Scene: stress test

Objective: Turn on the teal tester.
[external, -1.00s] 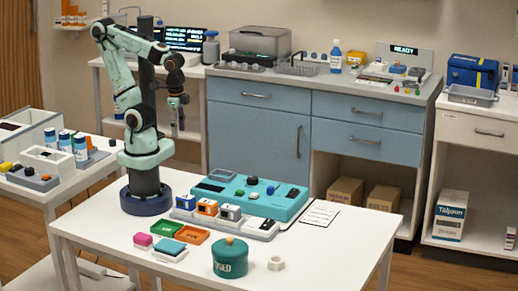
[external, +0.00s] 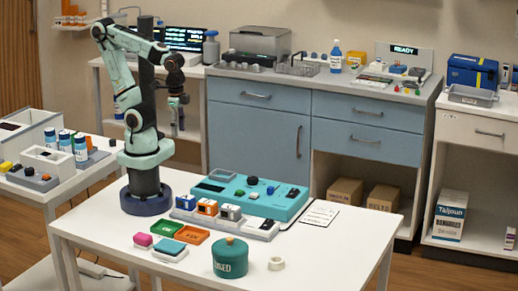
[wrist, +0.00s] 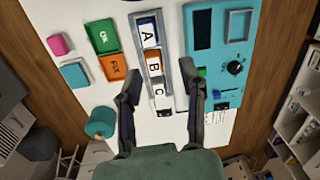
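The teal tester (external: 222,185) lies flat on the white table, to the right of my base in the external view. In the wrist view the tester (wrist: 222,52) is at the upper right, with a dark screen (wrist: 202,30), a black knob (wrist: 235,67), an empty framed slot (wrist: 239,25) and small controls near its lower end. A small green part shows beside my right finger. The finger partly covers the tester's lower left. My gripper (wrist: 163,84) is open and empty, high above the table. It also shows in the external view (external: 178,100).
A grey rack beside the tester holds blue A (wrist: 149,33), orange B (wrist: 154,62) and white C (wrist: 161,90) modules. Green OK (wrist: 104,37) and orange FIX (wrist: 112,67) trays, pink (wrist: 60,44) and teal blocks and a teal canister (external: 230,258) stand nearby.

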